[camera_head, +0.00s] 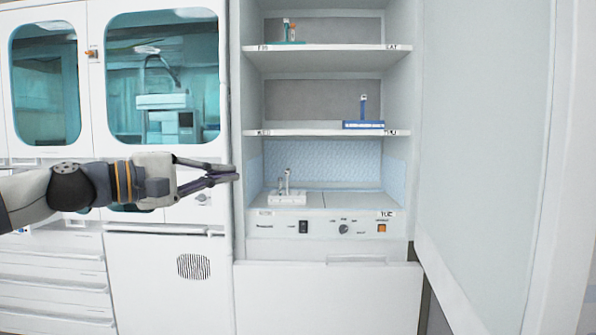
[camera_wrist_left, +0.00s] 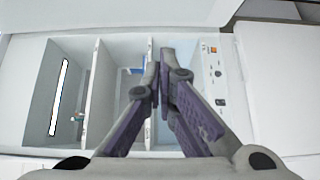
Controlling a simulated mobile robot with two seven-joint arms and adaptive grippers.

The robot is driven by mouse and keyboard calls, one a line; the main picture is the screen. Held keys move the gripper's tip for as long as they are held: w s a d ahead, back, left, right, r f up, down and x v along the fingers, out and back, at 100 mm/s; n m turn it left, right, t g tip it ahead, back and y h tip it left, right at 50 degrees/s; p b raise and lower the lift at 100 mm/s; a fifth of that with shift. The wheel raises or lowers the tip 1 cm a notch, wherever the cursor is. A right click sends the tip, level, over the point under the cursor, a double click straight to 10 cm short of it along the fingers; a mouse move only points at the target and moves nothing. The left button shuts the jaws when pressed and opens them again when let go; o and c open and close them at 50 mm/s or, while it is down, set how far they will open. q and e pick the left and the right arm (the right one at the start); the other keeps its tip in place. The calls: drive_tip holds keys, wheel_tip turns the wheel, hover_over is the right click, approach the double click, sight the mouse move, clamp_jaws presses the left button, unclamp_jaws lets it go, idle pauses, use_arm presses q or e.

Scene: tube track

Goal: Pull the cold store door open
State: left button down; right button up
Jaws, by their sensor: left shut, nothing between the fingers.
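The cold store (camera_head: 320,215) stands in the middle of the head view with its inside exposed. Its large white door (camera_head: 485,150) is swung wide open to the right. The door's handle cannot be made out. My left gripper (camera_head: 238,176) reaches in from the left, in front of the cabinet's left side wall. It is shut and empty, apart from the door. In the left wrist view its fingers (camera_wrist_left: 166,78) point at the cold store, which appears turned sideways, with shelves (camera_wrist_left: 100,90) running up and down. My right gripper is not in view.
Upper and lower shelves (camera_head: 325,55) (camera_head: 325,131) hold small racks with tubes. A white rack (camera_head: 287,198) stands on the bottom deck above a control panel (camera_head: 325,228). Cabinets with teal windows (camera_head: 160,75) and drawers (camera_head: 55,275) are at left. Space before the opening is clear.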

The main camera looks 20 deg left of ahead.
use_arm(q)
drive_tip(key=w+d+b, duration=0.1)
drive_tip(key=w+d, duration=0.5)
drive_tip(key=d, duration=0.3)
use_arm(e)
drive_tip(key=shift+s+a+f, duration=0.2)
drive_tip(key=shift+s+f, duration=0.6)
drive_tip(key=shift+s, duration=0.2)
